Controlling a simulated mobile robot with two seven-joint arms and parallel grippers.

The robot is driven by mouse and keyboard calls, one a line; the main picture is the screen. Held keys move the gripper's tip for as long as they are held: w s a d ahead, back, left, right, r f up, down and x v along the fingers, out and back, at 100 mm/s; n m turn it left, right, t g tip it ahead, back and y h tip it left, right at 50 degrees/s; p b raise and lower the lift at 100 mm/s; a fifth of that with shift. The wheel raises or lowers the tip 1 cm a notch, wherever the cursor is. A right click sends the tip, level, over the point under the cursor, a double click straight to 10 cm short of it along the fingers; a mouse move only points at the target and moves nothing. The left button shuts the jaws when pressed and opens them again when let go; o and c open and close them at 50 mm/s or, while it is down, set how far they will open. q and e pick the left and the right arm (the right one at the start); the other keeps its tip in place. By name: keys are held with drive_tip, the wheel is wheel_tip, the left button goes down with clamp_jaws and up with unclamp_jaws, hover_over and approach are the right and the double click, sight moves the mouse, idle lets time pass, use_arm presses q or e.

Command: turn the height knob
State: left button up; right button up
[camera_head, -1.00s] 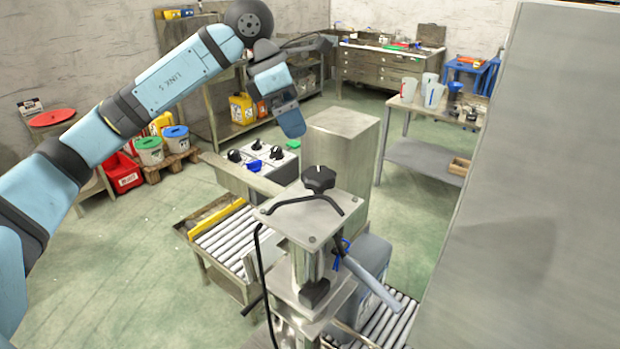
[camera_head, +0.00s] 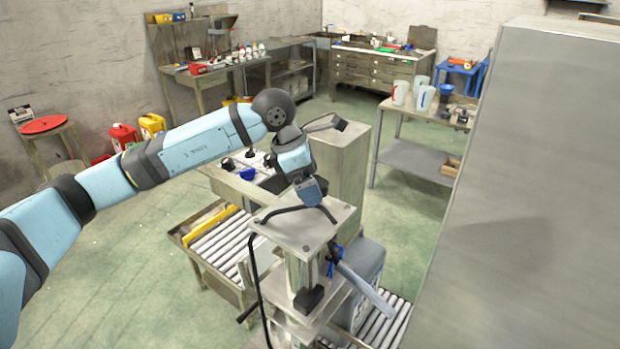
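The filling machine's top plate (camera_head: 335,217) is a flat grey metal plate in the middle of the head view. The black knob on top of this plate is now hidden behind my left gripper. My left gripper (camera_head: 310,197) points down over the plate, right at the knob's place. Its fingers are not clear, so I cannot tell whether it is open, shut or touching the knob. My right gripper is not in view.
A bent black bar (camera_head: 290,212) and a hanging black cable lie close to my gripper. A control box (camera_head: 262,178) with small knobs and a tall metal cabinet (camera_head: 345,165) stand just behind. A roller conveyor (camera_head: 222,240) runs at the left. A large grey panel (camera_head: 510,200) blocks the right.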

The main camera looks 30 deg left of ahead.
use_arm(q)
drive_tip(key=shift+f, duration=0.25)
drive_tip(key=c, duration=0.9)
drive_tip(key=n+t+b, duration=0.1)
drive_tip(key=n+b, duration=0.2)
drive_tip(key=shift+d+f+y, duration=0.1)
drive_tip(key=shift+y, duration=0.2)
drive_tip(key=shift+n+t+y+b, duration=0.45)
drive_tip(key=shift+n+b, duration=0.55)
drive_tip(key=shift+n, duration=0.5)
drive_tip(key=shift+r, duration=0.2)
